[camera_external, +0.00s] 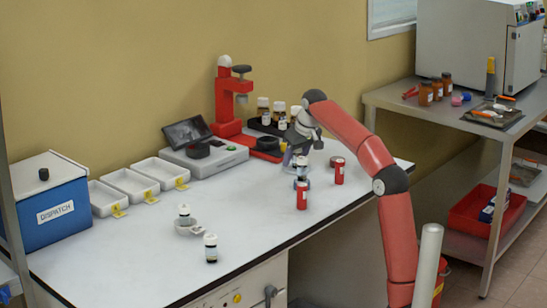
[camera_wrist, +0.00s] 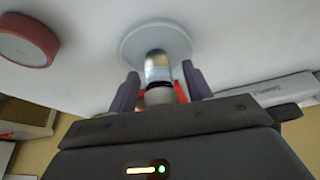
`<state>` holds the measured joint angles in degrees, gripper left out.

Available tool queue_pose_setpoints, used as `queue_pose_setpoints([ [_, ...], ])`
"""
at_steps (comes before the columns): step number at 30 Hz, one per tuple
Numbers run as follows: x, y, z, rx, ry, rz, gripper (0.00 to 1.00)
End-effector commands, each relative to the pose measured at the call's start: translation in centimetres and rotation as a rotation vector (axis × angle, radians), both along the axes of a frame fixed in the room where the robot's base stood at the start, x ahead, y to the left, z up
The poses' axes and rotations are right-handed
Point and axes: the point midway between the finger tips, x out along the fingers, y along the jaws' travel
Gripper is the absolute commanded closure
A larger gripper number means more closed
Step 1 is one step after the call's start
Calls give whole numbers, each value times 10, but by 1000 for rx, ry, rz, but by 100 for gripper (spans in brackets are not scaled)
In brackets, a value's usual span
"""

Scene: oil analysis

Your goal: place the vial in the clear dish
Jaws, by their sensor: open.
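The vial (camera_wrist: 158,68) stands between the spread fingers of my gripper (camera_wrist: 160,88) in the wrist view, with a pale cap toward me. It appears to stand upright on the round pale clear dish (camera_wrist: 130,42), but its base contact is not fully visible. My gripper is open, with a finger on each side of the vial.
Red containers (camera_external: 302,197) (camera_external: 339,172) stand close to the dish. Another vial (camera_external: 210,248) and a small pale holder (camera_external: 188,229) with a vial (camera_external: 184,211) are at the front left. White trays (camera_external: 131,183) line the back.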

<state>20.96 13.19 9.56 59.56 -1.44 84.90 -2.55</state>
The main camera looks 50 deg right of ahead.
Motion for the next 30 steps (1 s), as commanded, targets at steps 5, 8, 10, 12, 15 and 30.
queue_pose_setpoints([
  [5,-1,0,8,0,-1,0,50],
  [8,-6,1,22,-1,-3,0,50],
  [10,-12,2,36,-1,-4,0,50],
  [12,-18,3,52,-1,-4,0,50],
  [15,-26,5,74,-1,-3,0,50],
  [30,-45,8,114,0,0,0,50],
])
